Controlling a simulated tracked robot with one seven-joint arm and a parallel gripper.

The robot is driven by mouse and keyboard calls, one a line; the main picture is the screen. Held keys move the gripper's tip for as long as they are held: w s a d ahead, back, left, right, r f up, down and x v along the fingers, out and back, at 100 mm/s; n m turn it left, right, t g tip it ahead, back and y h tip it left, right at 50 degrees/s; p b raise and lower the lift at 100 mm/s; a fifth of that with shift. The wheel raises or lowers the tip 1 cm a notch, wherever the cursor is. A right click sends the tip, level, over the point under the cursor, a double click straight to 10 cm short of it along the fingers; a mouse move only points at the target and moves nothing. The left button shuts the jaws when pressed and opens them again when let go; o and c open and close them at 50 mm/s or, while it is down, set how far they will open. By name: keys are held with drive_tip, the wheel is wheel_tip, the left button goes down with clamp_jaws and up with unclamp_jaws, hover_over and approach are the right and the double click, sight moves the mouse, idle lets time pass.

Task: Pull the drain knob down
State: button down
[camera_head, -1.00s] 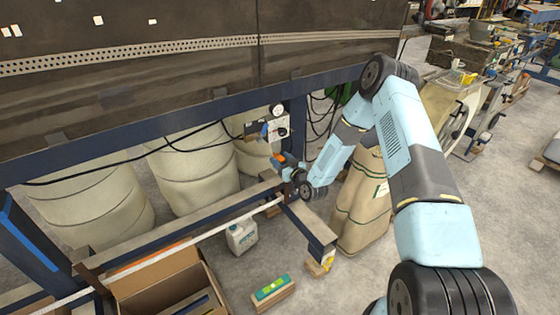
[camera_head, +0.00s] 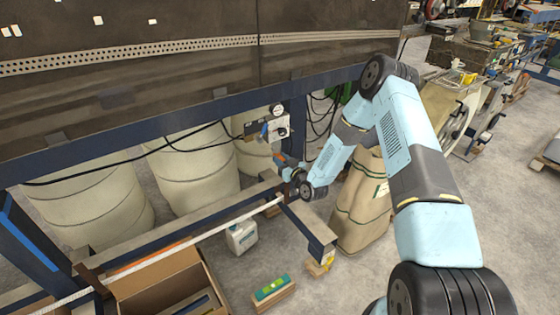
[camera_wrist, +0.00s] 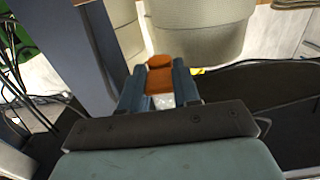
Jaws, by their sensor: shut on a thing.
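My gripper (camera_wrist: 158,88) reaches in under the machine's dark blue beam. In the wrist view its two blue fingers stand close together on either side of an orange piece (camera_wrist: 159,82), and it is shut on it. I cannot tell for sure whether this piece is the drain knob. In the head view the gripper (camera_head: 282,159) is small and shows orange and blue. It is just below a pale valve unit (camera_head: 281,125) with a round gauge (camera_head: 278,110) and a blue part (camera_head: 264,130). No other drain knob can be made out.
A dark blue post and black hoses (camera_head: 322,115) are close by the gripper. Large pale drums (camera_head: 192,170) stand behind the low frame. A brown sack (camera_head: 362,205) stands below my arm. A white canister (camera_head: 241,237) and an open cardboard box (camera_head: 165,285) are at the front.

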drive_tip(key=shift+f, duration=0.1)
drive_tip(key=shift+s+f, duration=0.1)
drive_tip(key=shift+f, duration=0.6)
drive_tip(key=c, duration=0.8)
unclamp_jaws()
drive_tip(key=v, duration=1.3)
drive_tip(key=shift+s+d, duration=0.25)
